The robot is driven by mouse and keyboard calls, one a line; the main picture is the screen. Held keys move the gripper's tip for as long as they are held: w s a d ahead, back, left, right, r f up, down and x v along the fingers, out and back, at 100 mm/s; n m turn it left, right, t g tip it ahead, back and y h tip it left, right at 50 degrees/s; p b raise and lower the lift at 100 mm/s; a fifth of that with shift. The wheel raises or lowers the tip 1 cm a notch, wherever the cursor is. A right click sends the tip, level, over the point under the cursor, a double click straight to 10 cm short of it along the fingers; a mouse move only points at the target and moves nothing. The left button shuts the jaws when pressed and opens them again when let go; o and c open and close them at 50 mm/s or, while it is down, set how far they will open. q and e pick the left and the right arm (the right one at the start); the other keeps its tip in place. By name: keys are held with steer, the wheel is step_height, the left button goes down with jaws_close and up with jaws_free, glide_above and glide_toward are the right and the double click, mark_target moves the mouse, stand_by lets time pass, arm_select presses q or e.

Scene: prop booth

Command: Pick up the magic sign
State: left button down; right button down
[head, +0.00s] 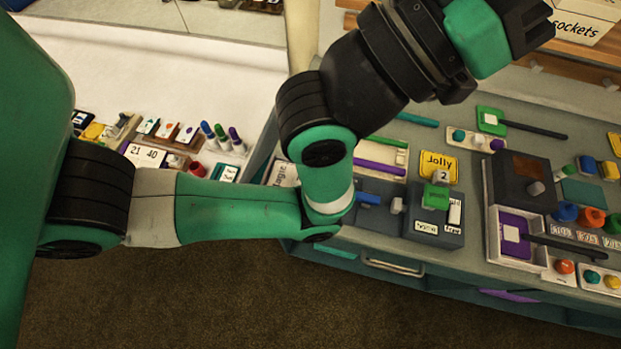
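The magic sign (283,175) is a small white card with dark lettering, of which "agic" can be read, near the left end of the grey-green counter. My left arm's green and black links cover part of it. My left arm comes in from the left, bends up at the middle and reaches to the top right. The black end of my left gripper (525,25) is above the back of the counter, well to the right of the sign. Its fingers cannot be made out, so its opening is unclear. My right gripper is not in view.
The yellow Jolly sign (438,166) stands near a dark box with a green block (436,196). A dark brown-topped box (521,181) and a purple-lined tray (514,237) are further right. A white table (170,75) with small items lies left, across a gap.

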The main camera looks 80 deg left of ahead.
arm_select(q)
steer(key=shift+c, duration=2)
jaws_free()
steer(key=shift+a, duration=0.1)
